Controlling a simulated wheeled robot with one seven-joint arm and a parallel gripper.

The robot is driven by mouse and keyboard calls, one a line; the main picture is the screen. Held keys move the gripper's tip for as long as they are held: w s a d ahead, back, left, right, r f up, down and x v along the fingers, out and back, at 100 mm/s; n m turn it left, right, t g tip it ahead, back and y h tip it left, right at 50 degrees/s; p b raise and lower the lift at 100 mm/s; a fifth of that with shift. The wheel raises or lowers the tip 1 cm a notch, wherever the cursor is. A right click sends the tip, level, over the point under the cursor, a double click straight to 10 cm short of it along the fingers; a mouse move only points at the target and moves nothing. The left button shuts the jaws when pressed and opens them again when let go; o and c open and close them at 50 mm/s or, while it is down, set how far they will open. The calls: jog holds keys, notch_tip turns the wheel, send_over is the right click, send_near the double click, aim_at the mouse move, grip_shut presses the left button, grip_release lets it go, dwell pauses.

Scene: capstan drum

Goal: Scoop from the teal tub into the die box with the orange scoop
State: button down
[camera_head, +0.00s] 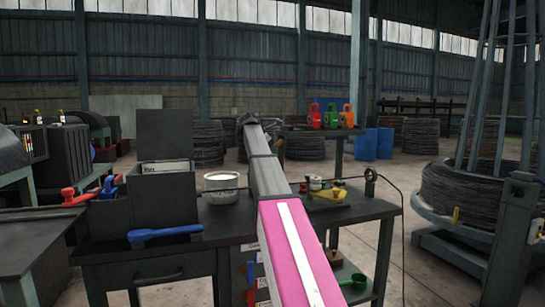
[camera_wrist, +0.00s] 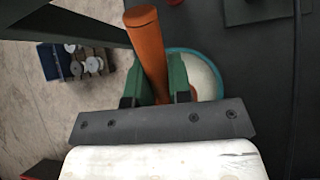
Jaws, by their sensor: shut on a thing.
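My gripper (camera_wrist: 158,88) is shut on the orange scoop (camera_wrist: 146,40) in the wrist view, its green fingers on either side of the handle. The scoop's bowl is mostly hidden behind my gripper. The teal tub (camera_wrist: 218,66) lies behind the right finger, with a teal rim and pale contents. A small orange-brown patch shows at the tub's contents; I cannot tell whether it is the scoop. In the head view, a dark box with a raised lid (camera_head: 163,125), likely the die box, stands on the bench left of my arm. My arm hides my gripper there.
A pale round pot (camera_head: 222,188) stands between the box and my arm. A blue scoop (camera_head: 165,234) lies at the bench front, and a red-handled one (camera_head: 78,198) is further left. A green scoop (camera_head: 354,282) is on a low shelf. A wire coil stand (camera_head: 470,195) is at right.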

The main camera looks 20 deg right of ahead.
jog(key=shift+r, duration=0.35)
jog(key=shift+d+r+y, duration=0.1)
jog(key=shift+r+y, duration=0.1)
jog(key=shift+y, duration=0.6)
jog(key=y, duration=0.3)
jog(key=t+y, duration=0.1)
jog(key=shift+r+m+y, duration=0.3)
jog(key=shift+r, duration=0.1)
jog(key=shift+w+r, duration=0.15)
jog(key=shift+r, duration=3.1)
